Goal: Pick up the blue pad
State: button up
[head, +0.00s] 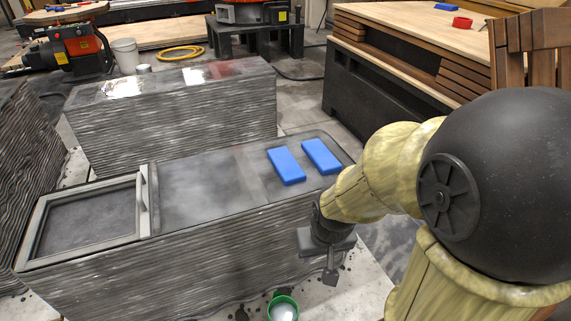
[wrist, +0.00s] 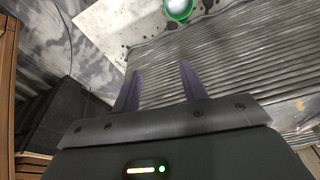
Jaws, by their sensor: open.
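Two blue pads lie flat, side by side, on the right part of the grey printed concrete block's top (head: 200,190) in the head view. One is the left blue pad (head: 286,166), the other the right blue pad (head: 321,156). My gripper (head: 330,274) hangs beside the front side of the block, nearer to me than the pads and below the top's edge. In the wrist view its two dark fingers (wrist: 160,85) are apart with nothing between them. They point along the ribbed side wall; no blue pad shows in that view.
A grey framed tray (head: 85,246) with a handle lies on the block's left end. A green cup (head: 283,308) stands on the floor slab by the block's front, also in the wrist view (wrist: 179,10). A wooden bench (head: 400,50) stands at the back right, another printed block (head: 175,115) behind.

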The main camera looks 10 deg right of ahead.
jog(key=o, duration=0.3)
jog(key=shift+w+r, duration=0.1)
jog(key=shift+w, duration=0.05)
jog(key=o, duration=0.6)
jog(key=w+d+t+p, duration=0.1)
jog(key=w+p, duration=0.2)
jog(key=w+d+r+n+t+p, duration=0.1)
jog(key=w+p, duration=0.2)
jog(key=w+t+p, duration=0.1)
jog(key=w+p, duration=0.3)
jog(key=shift+d+r+t, duration=0.4)
jog(key=shift+c, duration=0.2)
jog(key=w+r+n+t+y+p, duration=0.1)
jog(key=w+r+t+p, duration=0.3)
jog(key=p, duration=0.9)
jog(key=t+y, duration=0.1)
jog(key=t, duration=0.2)
jog(key=shift+r+y+p, duration=0.25)
jog(key=shift+y+p, duration=0.05)
jog(key=shift+p, duration=0.05)
jog(key=shift+w+f+b, duration=0.15)
jog(key=shift+b, duration=0.25)
jog(key=b+x, duration=0.2)
jog(key=b, duration=0.4)
jog(key=shift+d+f, duration=0.1)
jog(key=shift+w+f+b, duration=0.1)
jog(key=shift+b, duration=1.1)
